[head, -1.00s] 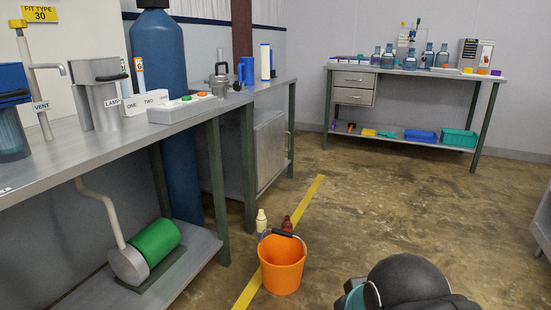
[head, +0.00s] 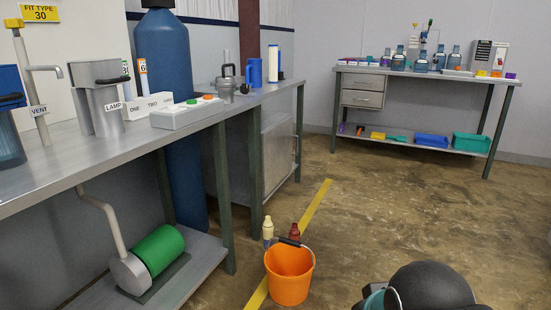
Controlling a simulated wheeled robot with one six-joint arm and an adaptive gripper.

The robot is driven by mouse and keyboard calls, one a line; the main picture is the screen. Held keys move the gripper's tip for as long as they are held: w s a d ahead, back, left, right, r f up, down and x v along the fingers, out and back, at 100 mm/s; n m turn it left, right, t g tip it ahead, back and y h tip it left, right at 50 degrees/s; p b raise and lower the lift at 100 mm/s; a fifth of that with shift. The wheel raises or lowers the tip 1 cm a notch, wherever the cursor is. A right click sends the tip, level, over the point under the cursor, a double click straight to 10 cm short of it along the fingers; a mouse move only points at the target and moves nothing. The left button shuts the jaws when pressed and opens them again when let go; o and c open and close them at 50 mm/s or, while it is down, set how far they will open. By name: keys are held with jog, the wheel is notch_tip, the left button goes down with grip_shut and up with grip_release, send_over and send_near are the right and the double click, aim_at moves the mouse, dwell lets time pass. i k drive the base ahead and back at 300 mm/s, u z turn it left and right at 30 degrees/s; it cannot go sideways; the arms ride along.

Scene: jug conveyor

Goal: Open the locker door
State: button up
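A grey metal locker (head: 278,155) sits under the far end of the left-hand bench, in the head view. Its door appears closed, with a small handle near its right edge (head: 297,150). Part of the locker is hidden behind the bench legs. A dark rounded part of my own arm shows at the bottom right edge. My gripper's fingers are not in view.
An orange bucket (head: 289,274) stands on the floor in front of the left bench, with two small bottles (head: 268,230) behind it. A yellow floor line (head: 316,208) runs past the locker. A back bench (head: 425,78) holds several bottles. The floor in the middle is clear.

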aim_at(277, 154)
jog(key=z, duration=0.6)
jog(key=i, duration=1.7)
jog(key=z, duration=0.3)
jog(key=i, duration=1.85)
jog(key=u, duration=0.85)
jog(key=i, duration=0.95)
jog(key=u, duration=0.4)
